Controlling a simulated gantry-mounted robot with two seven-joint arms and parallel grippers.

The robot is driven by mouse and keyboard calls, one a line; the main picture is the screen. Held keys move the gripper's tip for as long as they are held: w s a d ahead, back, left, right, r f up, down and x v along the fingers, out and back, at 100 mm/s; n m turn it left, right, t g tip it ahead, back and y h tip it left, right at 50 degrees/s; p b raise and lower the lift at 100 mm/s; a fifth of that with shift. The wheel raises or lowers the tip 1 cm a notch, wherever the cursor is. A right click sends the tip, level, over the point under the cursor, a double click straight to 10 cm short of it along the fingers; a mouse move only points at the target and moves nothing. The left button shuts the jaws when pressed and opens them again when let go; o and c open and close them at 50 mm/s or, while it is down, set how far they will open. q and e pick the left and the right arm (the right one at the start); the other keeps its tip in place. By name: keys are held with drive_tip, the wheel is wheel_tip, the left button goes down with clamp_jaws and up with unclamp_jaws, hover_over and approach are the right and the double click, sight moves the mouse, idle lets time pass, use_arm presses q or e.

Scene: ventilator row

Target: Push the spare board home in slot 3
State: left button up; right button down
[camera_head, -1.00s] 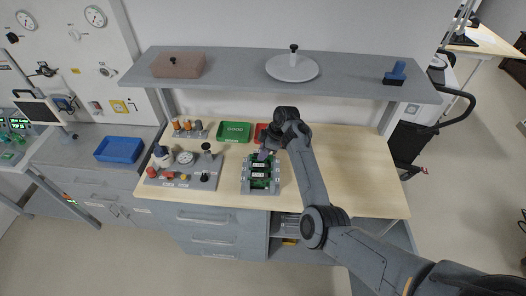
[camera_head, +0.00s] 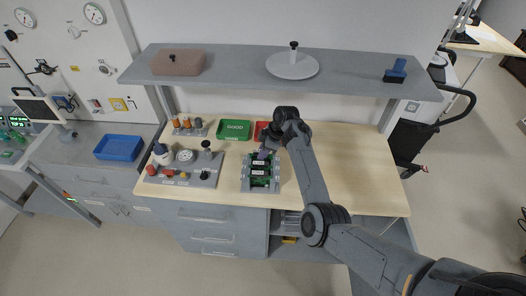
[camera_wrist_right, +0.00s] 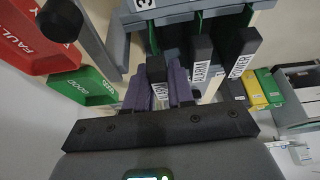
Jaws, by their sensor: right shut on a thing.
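The grey card rack (camera_head: 260,186) stands on the bench with green boards in it. The wrist view shows part of the rack (camera_wrist_right: 172,14) at the top, with a "3" mark at its edge. My right gripper (camera_wrist_right: 160,84) has purple fingers shut on the black labelled handle of the spare board (camera_wrist_right: 157,68). The board's green part reaches into the rack near the "3"; how deep it sits I cannot tell. In the head view my right gripper (camera_head: 264,153) is at the rack's back edge, partly hidden by my arm. My left gripper is not in view.
Two black-handled boards (camera_wrist_right: 201,65) (camera_wrist_right: 238,55) stand close beside the held one. A green GOOD tray (camera_head: 235,130) and a red tray (camera_head: 261,129) lie behind the rack. A grey fixture plate (camera_head: 186,172) is to its left. The bench's right side is clear.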

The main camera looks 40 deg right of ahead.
drive_tip(key=shift+f, duration=0.25)
drive_tip(key=shift+f+b, duration=0.35)
drive_tip(key=shift+f, duration=0.2)
idle(0.5)
idle(0.4)
drive_tip(key=c, duration=0.9)
unclamp_jaws()
drive_tip(key=shift+r, duration=0.1)
